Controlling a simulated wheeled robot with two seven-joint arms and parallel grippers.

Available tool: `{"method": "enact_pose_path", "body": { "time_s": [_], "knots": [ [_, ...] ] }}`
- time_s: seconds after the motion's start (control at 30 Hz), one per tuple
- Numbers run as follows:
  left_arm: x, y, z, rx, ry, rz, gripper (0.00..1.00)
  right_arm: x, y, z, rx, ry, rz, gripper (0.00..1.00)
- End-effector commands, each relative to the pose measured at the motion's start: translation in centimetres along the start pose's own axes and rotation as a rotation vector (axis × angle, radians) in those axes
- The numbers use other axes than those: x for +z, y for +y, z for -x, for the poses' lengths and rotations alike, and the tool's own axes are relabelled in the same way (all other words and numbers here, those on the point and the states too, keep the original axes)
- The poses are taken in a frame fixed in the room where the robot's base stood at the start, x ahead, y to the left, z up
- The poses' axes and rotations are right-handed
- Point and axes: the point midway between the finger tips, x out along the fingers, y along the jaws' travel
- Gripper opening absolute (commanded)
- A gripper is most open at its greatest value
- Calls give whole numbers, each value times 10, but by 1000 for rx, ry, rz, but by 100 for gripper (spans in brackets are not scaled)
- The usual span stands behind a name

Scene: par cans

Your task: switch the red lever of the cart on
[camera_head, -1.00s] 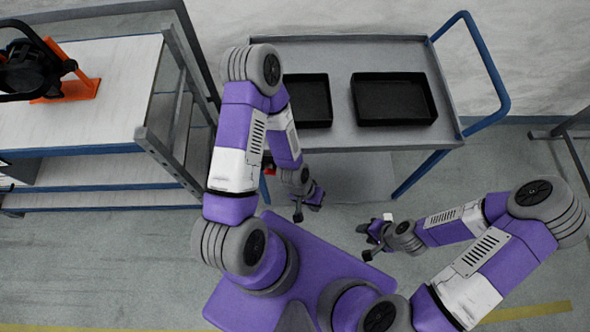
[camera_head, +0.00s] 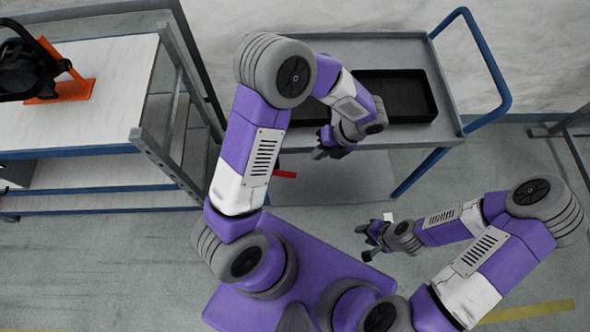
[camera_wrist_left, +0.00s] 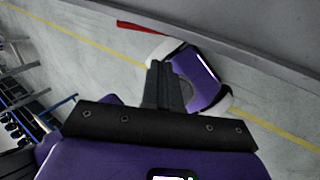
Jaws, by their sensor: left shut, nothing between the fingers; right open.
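The red lever (camera_head: 284,173) sticks out low at the front of the grey cart (camera_head: 345,46), below the cart's top and left of its middle. It also shows as a thin red bar in the left wrist view (camera_wrist_left: 139,26), beyond the fingers and apart from them. My left gripper (camera_head: 320,152) is shut and empty, at the cart's front edge, above and to the right of the lever. Its closed dark fingers also show in the left wrist view (camera_wrist_left: 167,86). My right gripper (camera_head: 367,242) is open and empty over the floor in front of the cart.
A blue handle (camera_head: 487,62) rises at the cart's right. A shelf table (camera_head: 110,105) stands left. Floor between is free.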

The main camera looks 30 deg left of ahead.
Motion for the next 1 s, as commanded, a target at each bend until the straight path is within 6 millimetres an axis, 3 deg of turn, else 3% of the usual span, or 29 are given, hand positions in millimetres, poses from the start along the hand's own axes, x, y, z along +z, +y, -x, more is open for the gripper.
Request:
{"method": "enact_pose_path", "body": {
  "time_s": [0.37, 1.0],
  "knots": [
    [-1, 0, -8, 2, 3, 2, 0, 0, 1, -2, 0, 0, 0, 43],
    [-2, -1, -126, 1, 6, 4, 0, -2, 13, -35, 0, 0, 0, 43]
  ]
}}
